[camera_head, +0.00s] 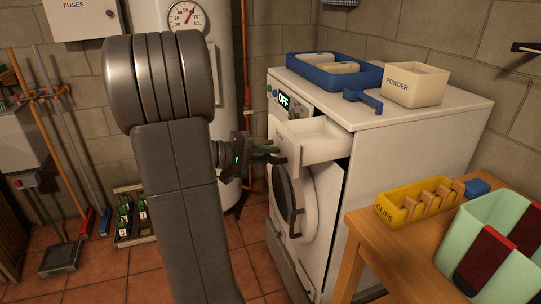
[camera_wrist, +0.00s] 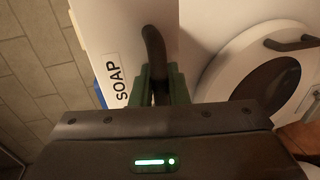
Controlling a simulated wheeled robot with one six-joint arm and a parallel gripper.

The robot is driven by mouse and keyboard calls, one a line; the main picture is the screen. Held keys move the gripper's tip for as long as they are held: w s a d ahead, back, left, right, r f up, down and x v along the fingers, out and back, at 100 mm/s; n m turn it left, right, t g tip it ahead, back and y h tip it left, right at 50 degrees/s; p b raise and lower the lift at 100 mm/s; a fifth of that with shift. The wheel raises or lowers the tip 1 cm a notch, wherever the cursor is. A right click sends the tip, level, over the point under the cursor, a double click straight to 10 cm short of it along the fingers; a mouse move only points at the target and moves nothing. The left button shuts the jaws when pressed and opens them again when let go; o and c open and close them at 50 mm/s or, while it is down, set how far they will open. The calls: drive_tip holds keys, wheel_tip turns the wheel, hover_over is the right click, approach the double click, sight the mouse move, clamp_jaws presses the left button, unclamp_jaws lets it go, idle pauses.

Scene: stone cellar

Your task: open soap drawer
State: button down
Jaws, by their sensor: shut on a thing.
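The soap drawer (camera_head: 312,140) is a white drawer at the top left of the washing machine's front. It stands pulled out from the machine in the head view. In the wrist view its front (camera_wrist: 135,40) carries the label SOAP and a dark curved handle (camera_wrist: 154,45). My gripper (camera_head: 277,153) is at the drawer's front. Its green fingers (camera_wrist: 164,86) are shut on the handle in the wrist view. The washing machine (camera_head: 392,160) is white, with a display reading OFF. Part of the drawer front is hidden behind my gripper in the head view.
On the machine top are a blue tray (camera_head: 310,76), a blue scoop (camera_head: 362,99) and a POWDER box (camera_head: 416,86). The round door (camera_head: 290,200) below the drawer looks closed. A wooden table (camera_head: 372,245) with a yellow CLIPS box (camera_head: 398,209) stands at right. A bottle crate (camera_head: 130,238) is on the floor.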

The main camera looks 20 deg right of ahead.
drive_tip(key=c, duration=1.8)
unclamp_jaws()
drive_tip(key=shift+o, duration=0.2)
drive_tip(key=shift+a, duration=0.15)
drive_tip(key=v, duration=1.3)
drive_tip(key=shift+a, duration=0.25)
drive_tip(key=shift+s+r, duration=0.1)
drive_tip(key=shift+s, duration=0.05)
drive_tip(key=x, duration=1.4)
drive_tip(key=shift+a, duration=0.1)
